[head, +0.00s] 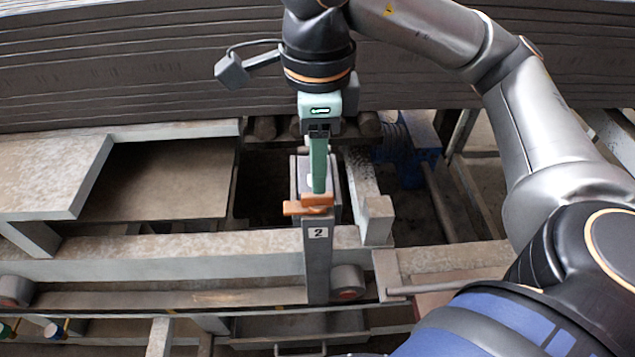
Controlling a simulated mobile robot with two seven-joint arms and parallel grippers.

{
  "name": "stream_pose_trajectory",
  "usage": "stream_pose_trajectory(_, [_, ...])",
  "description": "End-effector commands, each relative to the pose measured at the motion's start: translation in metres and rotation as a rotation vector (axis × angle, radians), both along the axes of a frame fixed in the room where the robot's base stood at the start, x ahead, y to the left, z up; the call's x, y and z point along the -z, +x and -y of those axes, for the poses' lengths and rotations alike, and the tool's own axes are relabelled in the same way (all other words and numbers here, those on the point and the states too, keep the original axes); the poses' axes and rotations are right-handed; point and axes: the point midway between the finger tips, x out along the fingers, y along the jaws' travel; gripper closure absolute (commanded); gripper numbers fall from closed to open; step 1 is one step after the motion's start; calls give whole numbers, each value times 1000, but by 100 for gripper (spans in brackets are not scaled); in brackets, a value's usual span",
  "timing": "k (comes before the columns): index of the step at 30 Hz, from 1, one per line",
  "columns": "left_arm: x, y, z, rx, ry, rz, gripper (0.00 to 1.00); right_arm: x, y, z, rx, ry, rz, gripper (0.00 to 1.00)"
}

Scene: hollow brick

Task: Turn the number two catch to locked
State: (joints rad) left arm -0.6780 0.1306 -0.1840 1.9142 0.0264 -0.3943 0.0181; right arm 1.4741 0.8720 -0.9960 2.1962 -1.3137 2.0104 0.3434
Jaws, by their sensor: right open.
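The number two catch is an orange-brown handle (293,208) on top of a grey upright post. The handle's visible arm points to the left in the head view. My right gripper (319,190) comes down from above with its green fingers right at the catch, over its right part. The fingers line up one behind the other, so the gap between them is hidden. The gripper is open, and I cannot tell whether it touches the handle. My left gripper is out of view.
A short square block (377,220) stands just right of the catch. Stacked dark sheets (150,70) fill the back. A dark opening lies behind the post.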

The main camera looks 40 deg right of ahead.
Motion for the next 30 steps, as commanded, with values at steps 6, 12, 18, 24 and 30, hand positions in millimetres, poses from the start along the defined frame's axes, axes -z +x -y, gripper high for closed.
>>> stream_pose_trajectory(6, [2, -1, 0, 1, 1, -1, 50, 31, -1, 0, -1, 2, -5, 55])
stream_pose_trajectory(12, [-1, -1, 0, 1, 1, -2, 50, 49, 0, 0, 0, 0, -2, 55])
stream_pose_trajectory(18, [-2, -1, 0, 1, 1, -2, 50, 56, 0, 0, 0, 1, -1, 55])
stream_pose_trajectory(24, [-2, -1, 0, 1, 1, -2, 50, 57, 0, 0, 0, 1, 1, 55])
stream_pose_trajectory(30, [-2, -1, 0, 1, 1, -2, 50, 57, 0, 0, 0, 1, 1, 71])
